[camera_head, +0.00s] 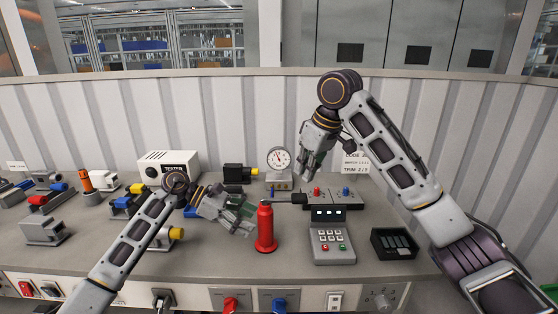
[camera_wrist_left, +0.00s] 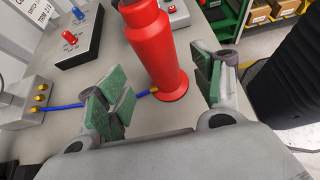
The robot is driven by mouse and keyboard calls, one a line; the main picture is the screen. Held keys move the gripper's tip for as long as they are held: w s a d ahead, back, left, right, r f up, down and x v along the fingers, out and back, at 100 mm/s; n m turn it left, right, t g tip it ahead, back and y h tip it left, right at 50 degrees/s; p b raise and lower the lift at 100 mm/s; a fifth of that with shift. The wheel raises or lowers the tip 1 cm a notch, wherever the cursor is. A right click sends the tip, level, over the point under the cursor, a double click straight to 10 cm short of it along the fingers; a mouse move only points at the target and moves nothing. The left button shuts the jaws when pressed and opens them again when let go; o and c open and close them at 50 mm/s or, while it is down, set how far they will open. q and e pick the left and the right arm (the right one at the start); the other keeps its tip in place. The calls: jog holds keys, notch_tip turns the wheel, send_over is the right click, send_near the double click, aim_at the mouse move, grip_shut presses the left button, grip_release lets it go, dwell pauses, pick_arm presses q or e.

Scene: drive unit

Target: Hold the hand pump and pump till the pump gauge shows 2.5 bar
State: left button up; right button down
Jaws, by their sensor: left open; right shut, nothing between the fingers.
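The red hand pump (camera_head: 265,228) stands upright on the bench. My left gripper (camera_head: 248,213) is open beside it, just to its left in the head view. In the left wrist view the pump (camera_wrist_left: 160,50) shows between and beyond the spread green-padded fingers of the left gripper (camera_wrist_left: 162,95), with a gap on both sides. A round white gauge (camera_head: 279,159) stands behind the pump; its reading is too small to tell. A blue hose (camera_wrist_left: 68,107) runs from the pump's base to a grey block (camera_wrist_left: 35,95). My right gripper (camera_head: 308,165) is shut and empty, raised right of the gauge.
A keypad box (camera_head: 331,241) stands right of the pump, with a switch box (camera_head: 331,197) behind it. A black tray (camera_head: 394,243) lies farther right. A white tester box (camera_head: 168,165) and several motor-like parts fill the left side. Bare bench lies around the pump's front.

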pick_arm(q)
jog(key=shift+v, duration=2.7)
jog(key=shift+s+f, duration=0.1)
